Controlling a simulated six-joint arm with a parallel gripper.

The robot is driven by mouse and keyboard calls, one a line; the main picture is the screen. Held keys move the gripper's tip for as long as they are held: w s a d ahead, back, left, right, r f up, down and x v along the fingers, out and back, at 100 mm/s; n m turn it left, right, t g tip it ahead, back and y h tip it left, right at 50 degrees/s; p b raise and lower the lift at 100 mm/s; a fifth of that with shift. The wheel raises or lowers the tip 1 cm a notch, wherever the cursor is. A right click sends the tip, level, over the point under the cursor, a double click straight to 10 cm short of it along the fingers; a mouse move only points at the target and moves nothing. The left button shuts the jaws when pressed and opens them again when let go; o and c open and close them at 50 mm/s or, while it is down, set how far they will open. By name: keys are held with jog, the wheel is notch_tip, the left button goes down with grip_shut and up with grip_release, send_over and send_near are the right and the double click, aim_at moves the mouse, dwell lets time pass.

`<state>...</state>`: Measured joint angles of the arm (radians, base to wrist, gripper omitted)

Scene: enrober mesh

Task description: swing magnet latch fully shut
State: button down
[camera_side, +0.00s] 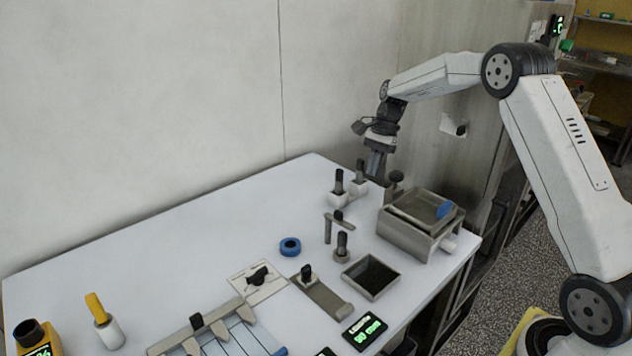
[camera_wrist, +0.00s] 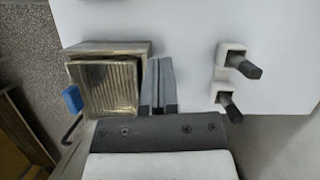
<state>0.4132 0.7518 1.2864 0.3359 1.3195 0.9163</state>
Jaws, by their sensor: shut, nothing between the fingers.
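A metal housing (camera_side: 405,238) with a shallow tray (camera_side: 418,207) in its top stands at the right end of the table. A blue tab (camera_side: 445,210) sits at the tray's right side; in the wrist view the blue tab (camera_wrist: 72,98) is at the left edge of the ribbed box (camera_wrist: 105,85). I cannot tell for certain which part is the magnet latch. My gripper (camera_side: 375,172) is above the table, behind and left of the housing. Its fingers (camera_wrist: 158,68) are together and empty, pointing down beside the box. The housing's lower inside is hidden.
Two white blocks with black pegs (camera_side: 338,190) stand left of my gripper. A black knob (camera_side: 396,178) rises behind the housing. The table's back left is clear.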

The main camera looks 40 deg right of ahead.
aim_at(347, 222)
jog(key=shift+f, duration=0.1)
jog(key=s+a+f, duration=0.1)
jog(key=a+f, duration=0.6)
jog(key=f, duration=0.2)
jog(key=shift+a, duration=0.35)
dwell(0.3)
jog(key=shift+s+a+m, duration=0.25)
jog(key=shift+a+m, duration=0.15)
jog(key=shift+a, duration=0.5)
